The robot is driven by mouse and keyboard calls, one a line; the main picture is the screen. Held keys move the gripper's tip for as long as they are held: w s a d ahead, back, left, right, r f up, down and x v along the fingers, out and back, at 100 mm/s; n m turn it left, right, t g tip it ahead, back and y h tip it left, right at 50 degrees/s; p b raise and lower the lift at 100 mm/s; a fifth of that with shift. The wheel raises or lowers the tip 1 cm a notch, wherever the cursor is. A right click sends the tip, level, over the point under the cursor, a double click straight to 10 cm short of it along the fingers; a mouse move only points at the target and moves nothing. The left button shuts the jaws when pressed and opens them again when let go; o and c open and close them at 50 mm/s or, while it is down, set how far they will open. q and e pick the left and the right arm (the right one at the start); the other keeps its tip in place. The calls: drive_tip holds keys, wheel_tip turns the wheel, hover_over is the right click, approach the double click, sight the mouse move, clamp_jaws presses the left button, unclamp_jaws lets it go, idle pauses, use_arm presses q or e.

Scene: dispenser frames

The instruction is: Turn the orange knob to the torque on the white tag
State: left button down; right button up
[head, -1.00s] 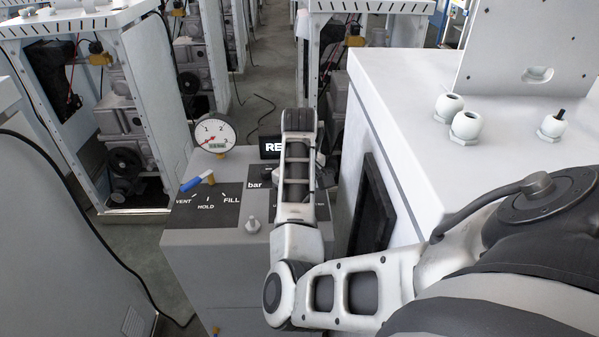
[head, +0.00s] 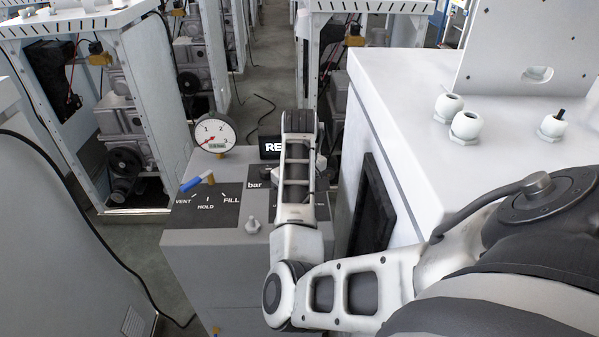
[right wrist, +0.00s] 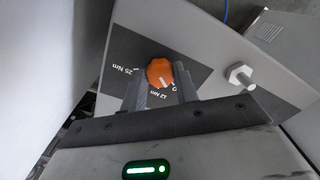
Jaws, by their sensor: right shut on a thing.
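The orange knob (right wrist: 159,72) sits on a dark dial plate in the right wrist view. The plate carries the marks 25 Nm (right wrist: 119,70), 12 Nm and one reading 0. A white line on the knob points toward the lower side of the picture, close to the 12 Nm lettering. My right gripper (right wrist: 161,80) is shut on the knob, one finger on each side. In the head view my right arm (head: 297,180) reaches over the grey cabinet and hides the knob. I cannot make out a white tag. My left gripper is not in view.
The grey cabinet (head: 225,262) carries a round gauge (head: 212,135), a blue-handled valve (head: 196,181) marked VENT, HOLD and FILL, and a metal bolt (head: 253,225). A white cabinet (head: 400,120) stands close on the right.

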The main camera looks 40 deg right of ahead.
drive_tip(key=m, duration=0.7)
drive_tip(key=shift+r, duration=0.1)
drive_tip(key=m, duration=0.6)
drive_tip(key=shift+w, duration=0.1)
drive_tip(key=m, duration=0.5)
drive_tip(key=shift+m, duration=2.3)
drive_tip(key=o, duration=1)
wheel_tip(320, 180, up, 16)
